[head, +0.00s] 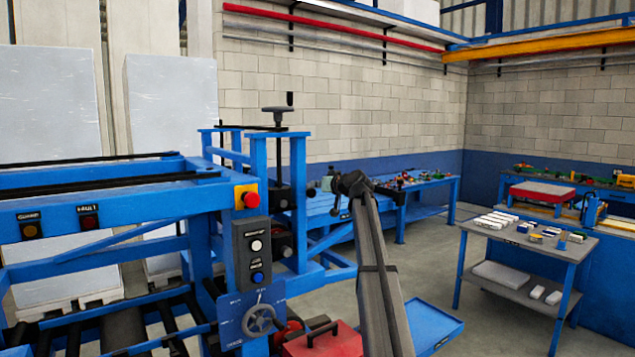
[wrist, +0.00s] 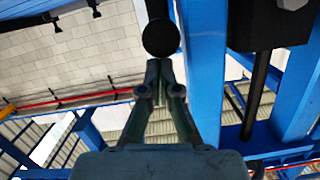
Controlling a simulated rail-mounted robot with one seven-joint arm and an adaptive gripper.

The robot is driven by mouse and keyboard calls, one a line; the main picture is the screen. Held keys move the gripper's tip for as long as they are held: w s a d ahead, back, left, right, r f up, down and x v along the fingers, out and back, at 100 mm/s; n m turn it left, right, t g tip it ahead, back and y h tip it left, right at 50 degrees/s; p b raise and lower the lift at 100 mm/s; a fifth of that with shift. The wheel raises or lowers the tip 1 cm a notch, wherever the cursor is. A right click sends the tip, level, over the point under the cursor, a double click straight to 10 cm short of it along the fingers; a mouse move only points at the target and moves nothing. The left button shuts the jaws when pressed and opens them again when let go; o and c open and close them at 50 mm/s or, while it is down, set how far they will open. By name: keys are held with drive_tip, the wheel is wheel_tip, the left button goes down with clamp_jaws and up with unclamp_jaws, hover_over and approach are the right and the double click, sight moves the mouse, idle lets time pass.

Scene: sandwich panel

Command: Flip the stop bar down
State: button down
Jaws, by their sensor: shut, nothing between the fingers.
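My gripper (wrist: 158,68) is shut and empty in the wrist view, its fingertips together. A black rod with a round end (wrist: 160,38) is just beyond the tips. Whether they touch I cannot tell. The blue machine frame (wrist: 205,75) rises close beside it on the right. In the head view, my arm's dark end is right of the blue frame (head: 298,190), and the fingers cannot be made out. A thin black bar (head: 250,128) lies across the frame's top, beside a black T-handle (head: 278,113). I cannot tell for sure which part is the stop bar.
A control box (head: 251,255) and a red emergency button (head: 250,199) sit on the machine's near side. A red box (head: 325,342) stands near my arm.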

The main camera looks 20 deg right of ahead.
drive_tip(key=shift+f, duration=0.15)
wheel_tip(320, 180, down, 8)
drive_tip(key=b, duration=0.7)
drive_tip(key=s+d+r+b, duration=0.2)
drive_tip(key=s+r, duration=0.4)
drive_tip(key=s, duration=0.3)
drive_tip(key=shift+s+d+b, duration=0.4)
drive_tip(key=shift+b, duration=0.2)
